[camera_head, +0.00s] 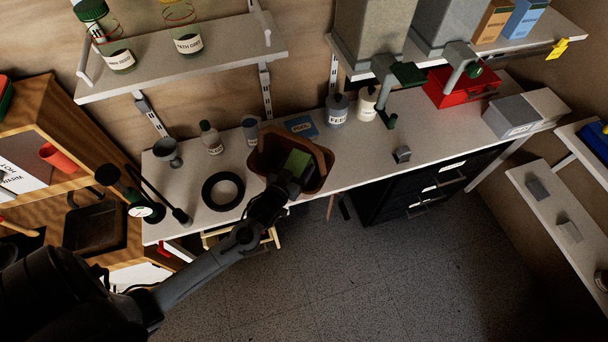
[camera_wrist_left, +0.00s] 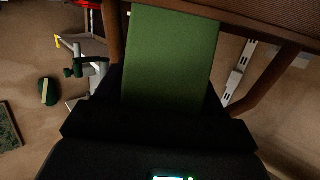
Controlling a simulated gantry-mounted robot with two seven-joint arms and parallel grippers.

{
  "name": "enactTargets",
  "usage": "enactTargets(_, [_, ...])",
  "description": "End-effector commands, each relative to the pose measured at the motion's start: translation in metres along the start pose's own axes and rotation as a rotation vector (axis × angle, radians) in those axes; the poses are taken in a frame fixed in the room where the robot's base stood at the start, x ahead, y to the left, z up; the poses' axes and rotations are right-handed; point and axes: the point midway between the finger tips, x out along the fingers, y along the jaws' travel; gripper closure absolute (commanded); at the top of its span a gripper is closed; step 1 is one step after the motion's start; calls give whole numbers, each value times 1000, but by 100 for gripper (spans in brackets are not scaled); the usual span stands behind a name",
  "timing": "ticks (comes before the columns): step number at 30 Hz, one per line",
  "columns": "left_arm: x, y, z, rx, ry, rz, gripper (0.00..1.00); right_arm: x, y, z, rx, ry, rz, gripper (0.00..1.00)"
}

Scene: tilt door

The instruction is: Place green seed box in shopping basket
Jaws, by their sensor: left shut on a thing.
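The green seed box (camera_head: 297,162) is held in my left gripper (camera_head: 284,187), which is shut on it. In the head view the box overlaps the opening of the brown shopping basket (camera_head: 259,163), under its handle. In the left wrist view the green box (camera_wrist_left: 170,60) fills the middle between the dark fingers (camera_wrist_left: 168,112). The basket's brown weave (camera_wrist_left: 270,14) shows at the top right, and handle bars pass on both sides of the box. I cannot tell how deep the box sits in the basket. My right gripper is not in view.
The basket stands at the front edge of a white counter (camera_head: 350,165). A black ring (camera_head: 206,197) lies to its left. Bottles, a blue packet (camera_head: 301,127) and a feed jar (camera_head: 337,108) stand behind. A red case (camera_head: 459,86) is farther right.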

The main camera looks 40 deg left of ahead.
Motion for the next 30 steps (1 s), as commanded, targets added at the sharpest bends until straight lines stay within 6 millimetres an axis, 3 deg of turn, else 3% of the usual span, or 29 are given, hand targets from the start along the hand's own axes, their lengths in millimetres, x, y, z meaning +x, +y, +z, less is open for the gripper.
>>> enactTargets(1, [6,0,15,0,3,0,73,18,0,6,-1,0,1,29])
enactTargets(3, [11,0,22,0,4,0,73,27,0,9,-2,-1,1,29])
enactTargets(11, [19,0,35,0,3,0,73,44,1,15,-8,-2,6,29])
enactTargets(17, [22,0,31,0,-14,0,73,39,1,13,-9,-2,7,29])
enactTargets(28, [50,-1,14,0,-308,-3,73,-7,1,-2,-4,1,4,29])
enactTargets(29, [51,0,37,1,-306,-2,73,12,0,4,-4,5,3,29])
enactTargets(30, [52,0,44,1,-302,-1,73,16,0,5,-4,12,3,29])
